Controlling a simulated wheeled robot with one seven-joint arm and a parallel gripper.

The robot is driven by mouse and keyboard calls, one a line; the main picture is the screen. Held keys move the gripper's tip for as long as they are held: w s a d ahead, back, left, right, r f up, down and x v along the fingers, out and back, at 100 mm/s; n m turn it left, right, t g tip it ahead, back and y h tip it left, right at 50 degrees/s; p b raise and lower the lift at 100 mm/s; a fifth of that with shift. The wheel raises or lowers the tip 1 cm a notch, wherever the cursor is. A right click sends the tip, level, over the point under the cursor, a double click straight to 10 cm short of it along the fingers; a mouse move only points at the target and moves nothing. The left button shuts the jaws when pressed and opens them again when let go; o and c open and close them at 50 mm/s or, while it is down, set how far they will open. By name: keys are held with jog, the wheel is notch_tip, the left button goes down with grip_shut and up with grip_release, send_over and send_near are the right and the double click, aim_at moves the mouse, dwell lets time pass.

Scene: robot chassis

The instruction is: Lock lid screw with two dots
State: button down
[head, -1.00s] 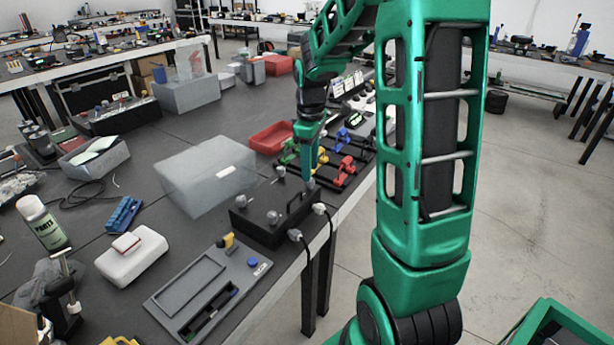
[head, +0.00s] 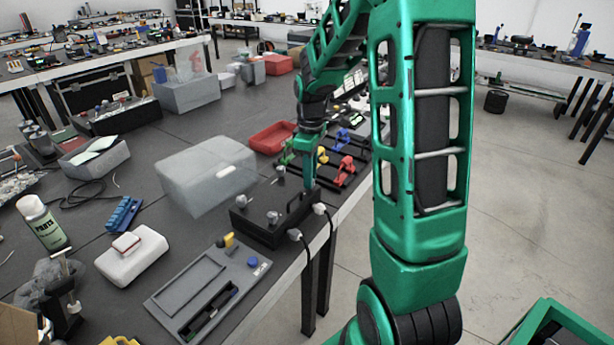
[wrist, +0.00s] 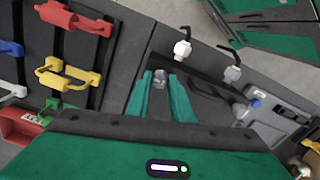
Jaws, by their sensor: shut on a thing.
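The black box (head: 268,232) with a handle on its lid stands near the front edge of the table. Grey lid screws show at its left corner (head: 241,201), near side (head: 272,217) and far side (head: 280,171). My gripper (head: 309,186) points down at the box's far right corner. The fingers hide part of this screw. Dot marks on the screws are too small to tell.
Two cable plugs (head: 319,208) stick out of the box's front side. A translucent grey bin (head: 205,178) stands left of it. Red, blue and yellow clamps (head: 345,165) and a red tray (head: 270,137) lie beyond. A grey panel (head: 205,290) lies nearer.

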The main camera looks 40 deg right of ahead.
jog(key=m, duration=0.4)
jog(key=shift+m, duration=0.4)
jog(key=m, duration=0.4)
jog(key=shift+m, duration=0.3)
jog(key=m, duration=0.4)
jog(key=shift+m, duration=2.4)
jog(key=c, duration=1.6)
grip_release()
jog(key=shift+o, duration=0.2)
